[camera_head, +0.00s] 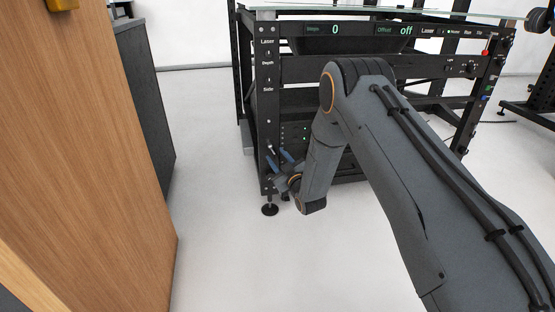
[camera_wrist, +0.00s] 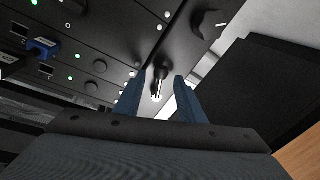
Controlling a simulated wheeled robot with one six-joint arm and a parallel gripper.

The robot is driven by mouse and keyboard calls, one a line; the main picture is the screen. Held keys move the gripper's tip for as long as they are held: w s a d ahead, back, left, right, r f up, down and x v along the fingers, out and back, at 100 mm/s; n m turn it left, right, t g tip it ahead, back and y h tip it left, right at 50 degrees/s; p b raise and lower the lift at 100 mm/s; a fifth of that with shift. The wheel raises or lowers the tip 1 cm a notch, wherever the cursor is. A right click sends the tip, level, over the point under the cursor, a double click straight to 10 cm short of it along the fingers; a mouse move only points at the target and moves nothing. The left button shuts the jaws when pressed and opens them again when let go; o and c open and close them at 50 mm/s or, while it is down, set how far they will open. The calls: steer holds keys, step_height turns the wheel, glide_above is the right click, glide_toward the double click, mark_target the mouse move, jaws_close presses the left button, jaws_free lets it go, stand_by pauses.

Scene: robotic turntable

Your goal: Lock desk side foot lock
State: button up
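The desk (camera_head: 266,105) is a black metal frame with displays along its top and a foot at its near left corner. A small lever with a bright metal tip (camera_wrist: 158,84) stands out from a dark panel in the wrist view; it looks like the foot lock. My gripper (camera_wrist: 160,96) has blue fingers spread apart on either side of the lever. No contact with the lever can be made out. In the head view my gripper (camera_head: 283,163) is low at the desk's near left leg, and the lever there is partly hidden by the fingers.
A black knob (camera_wrist: 210,24) is right of the lever. A panel with lit green lights and a blue plug (camera_wrist: 42,47) is at the left.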

jaws_close()
steer(key=m, duration=0.1)
steer(key=m+p, duration=0.1)
steer(key=a+m, duration=0.1)
steer(key=shift+s+f+t+p, duration=0.2)
steer(key=shift+f+t+p, duration=0.05)
steer(key=shift+t+p, duration=0.05)
steer(key=shift+a+f+m+t+p, duration=0.1)
steer(key=shift+a+m+t+p, duration=0.1)
steer(key=shift+m, duration=0.4)
steer(key=shift+a+m+t+p, duration=0.1)
steer(key=shift+m+p, duration=0.05)
steer(key=shift+m, duration=0.45)
jaws_free()
steer(key=shift+s, duration=0.1)
steer(key=p+v, duration=0.3)
steer(key=v, duration=0.4)
steer(key=shift+s+d, duration=0.2)
steer(key=shift+s, duration=0.05)
